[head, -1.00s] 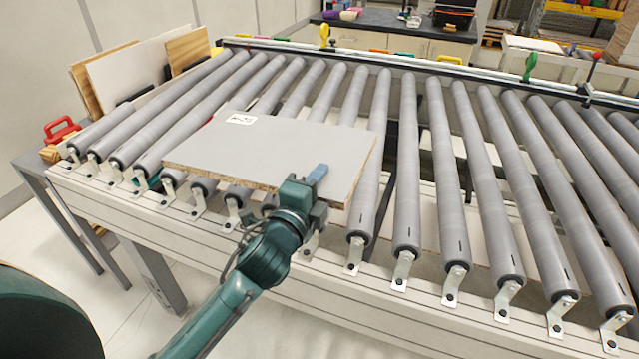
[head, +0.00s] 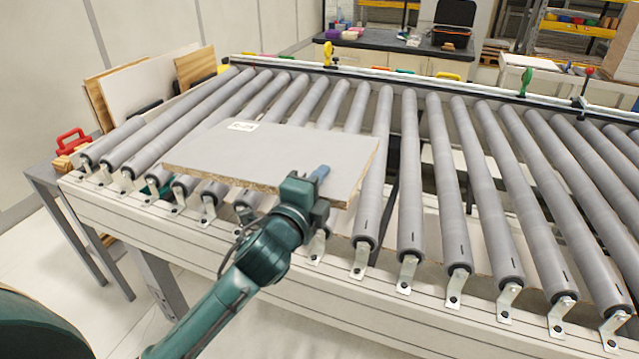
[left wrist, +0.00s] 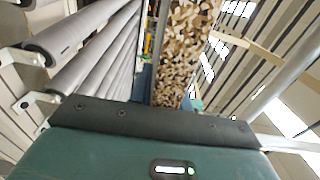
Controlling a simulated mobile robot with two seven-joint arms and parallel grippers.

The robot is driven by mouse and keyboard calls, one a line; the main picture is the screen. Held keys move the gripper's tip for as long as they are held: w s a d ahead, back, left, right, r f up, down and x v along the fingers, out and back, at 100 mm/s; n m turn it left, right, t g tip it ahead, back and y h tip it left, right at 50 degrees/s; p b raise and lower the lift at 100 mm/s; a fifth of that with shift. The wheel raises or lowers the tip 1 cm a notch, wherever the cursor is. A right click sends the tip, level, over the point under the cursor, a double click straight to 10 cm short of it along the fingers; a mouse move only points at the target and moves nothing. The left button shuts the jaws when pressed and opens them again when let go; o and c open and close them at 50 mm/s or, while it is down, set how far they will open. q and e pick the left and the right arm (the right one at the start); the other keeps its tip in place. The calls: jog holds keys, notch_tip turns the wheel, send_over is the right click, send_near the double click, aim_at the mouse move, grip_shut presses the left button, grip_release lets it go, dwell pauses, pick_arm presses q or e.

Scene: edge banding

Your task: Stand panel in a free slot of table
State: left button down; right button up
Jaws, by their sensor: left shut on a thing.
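The panel (head: 270,158) is a flat grey board with a raw chipboard edge and a white label on its top face. It is held about level above the near ends of the rollers. My left gripper (head: 318,180) is shut on the panel's near right edge. In the left wrist view the panel's chipboard edge (left wrist: 185,50) runs away from the gripper. The table with slots stands at the left, its grey frame (head: 62,190) partly hidden behind the conveyor. Boards (head: 138,88) stand upright there. Which slots are free cannot be seen. My right gripper is not in view.
The roller conveyor (head: 480,190) fills the middle and right. A red-handled thing (head: 72,140) sits at the left table's near end. A dark bench (head: 390,42) stands behind. Open floor (head: 90,290) shows at the lower left.

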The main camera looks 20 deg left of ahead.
pick_arm(q)
notch_tip(320, 180, up, 2)
jog(key=g, duration=0.3)
jog(key=shift+r, duration=0.1)
jog(key=g, duration=0.2)
jog(key=r+g, duration=0.1)
jog(key=g, duration=0.1)
jog(key=shift+w+r+g+y, duration=0.1)
jog(key=shift+r+g+y, duration=0.1)
jog(key=shift+g+y, duration=0.1)
jog(key=g, duration=0.1)
jog(key=r+g, duration=0.1)
jog(key=g, duration=0.1)
jog(key=shift+r+g, duration=0.4)
jog(key=shift+g, duration=0.8)
jog(key=shift+a+g, duration=0.15)
jog(key=shift+g, duration=0.15)
jog(key=shift+r+g+y, duration=0.3)
jog(key=shift+r+g, duration=0.1)
jog(key=shift+g, duration=0.8)
jog(key=shift+s, duration=0.2)
